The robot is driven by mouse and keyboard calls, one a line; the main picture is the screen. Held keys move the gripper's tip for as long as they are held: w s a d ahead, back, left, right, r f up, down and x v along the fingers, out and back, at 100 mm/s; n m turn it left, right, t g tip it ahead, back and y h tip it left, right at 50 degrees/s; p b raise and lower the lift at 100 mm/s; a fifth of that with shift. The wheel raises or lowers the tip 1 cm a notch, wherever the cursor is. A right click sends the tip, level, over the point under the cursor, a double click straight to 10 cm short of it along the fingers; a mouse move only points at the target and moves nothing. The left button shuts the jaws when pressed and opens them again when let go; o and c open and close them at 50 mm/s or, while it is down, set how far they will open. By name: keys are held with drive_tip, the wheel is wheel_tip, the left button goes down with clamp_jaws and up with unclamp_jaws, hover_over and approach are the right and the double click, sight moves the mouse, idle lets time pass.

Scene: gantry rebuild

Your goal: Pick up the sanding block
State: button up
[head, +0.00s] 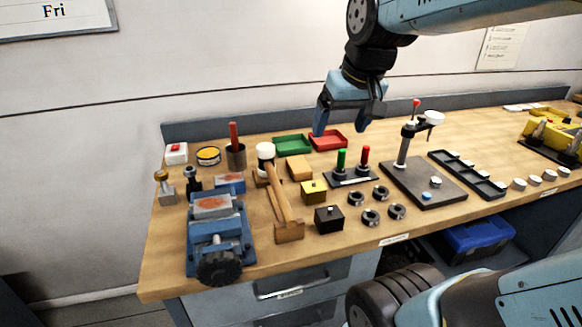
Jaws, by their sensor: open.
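A tan-orange rectangular block (299,168), which looks like the sanding block, lies flat on the wooden workbench (255,262), left of centre. My gripper (339,130) is open and empty, fingers pointing down. It hangs above the back of the bench, above and to the right of the tan block, apart from it.
Green (292,145) and red (328,140) trays sit behind the block. A stand with green and red handles (350,176) is to its right. A blue vise (218,238), a black knobbed block (328,219) and several dark rings (370,217) are nearer the front.

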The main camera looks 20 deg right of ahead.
drive_tip(key=shift+o, duration=0.4)
drive_tip(key=w+f+g, duration=0.2)
drive_tip(key=w+f, duration=0.1)
drive_tip(key=w, duration=1)
drive_tip(key=shift+w, duration=0.25)
drive_tip(key=g, duration=0.3)
hover_over(299, 164)
wheel_tip(299, 164, down, 8)
wheel_tip(299, 164, down, 14)
drive_tip(key=shift+w+f, duration=0.1)
drive_tip(key=shift+c, duration=0.2)
drive_tip(key=c, duration=1)
wheel_tip(299, 164, up, 10)
drive_tip(key=shift+r, duration=0.1)
